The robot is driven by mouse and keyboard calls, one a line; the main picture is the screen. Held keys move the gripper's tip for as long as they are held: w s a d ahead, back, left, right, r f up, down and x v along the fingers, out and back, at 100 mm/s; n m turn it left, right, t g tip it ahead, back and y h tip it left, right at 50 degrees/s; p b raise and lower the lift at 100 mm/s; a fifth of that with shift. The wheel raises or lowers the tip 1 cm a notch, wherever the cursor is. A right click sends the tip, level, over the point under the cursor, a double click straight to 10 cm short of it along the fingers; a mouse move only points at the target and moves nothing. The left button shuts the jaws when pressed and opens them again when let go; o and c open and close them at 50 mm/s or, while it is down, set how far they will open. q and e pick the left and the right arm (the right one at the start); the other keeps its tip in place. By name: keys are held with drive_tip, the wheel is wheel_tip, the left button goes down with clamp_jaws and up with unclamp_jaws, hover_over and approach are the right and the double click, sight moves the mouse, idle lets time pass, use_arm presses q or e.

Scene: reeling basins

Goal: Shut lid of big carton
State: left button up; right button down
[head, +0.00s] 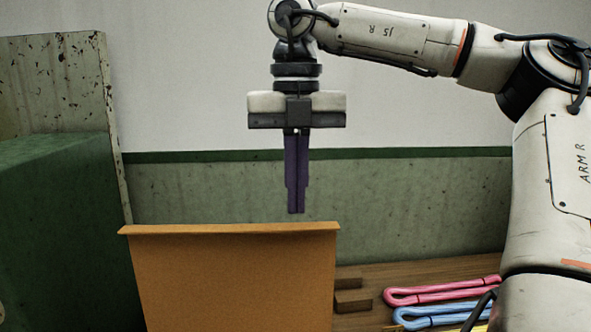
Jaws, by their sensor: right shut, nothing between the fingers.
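The big carton's orange-brown cardboard (235,280) stands at the lower middle of the head view. A broad upright panel shows, with a narrow folded strip along its top edge. I cannot tell from here whether this panel is the lid or a side wall, and the carton's lower part is out of frame. My right gripper (296,212) points straight down, its purple fingers shut together and empty. Its tips appear just above the panel's top edge, right of the middle, with no contact visible. My left gripper is not in view.
Pink (440,291) and blue (440,315) looped skeins lie on the wooden surface (390,277) at the right. Small brown blocks (350,301) sit beside the carton. A green block-like structure (60,230) stands at left. A low grey-green wall (420,200) runs behind.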

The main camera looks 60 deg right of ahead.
sight(296, 246)
wheel_tip(296, 246, down, 7)
drive_tip(key=b, duration=0.3)
drive_tip(key=shift+r+b, duration=0.15)
drive_tip(key=shift+b, duration=0.15)
drive_tip(key=shift+f+b, duration=0.8)
drive_tip(key=shift+f, duration=0.35)
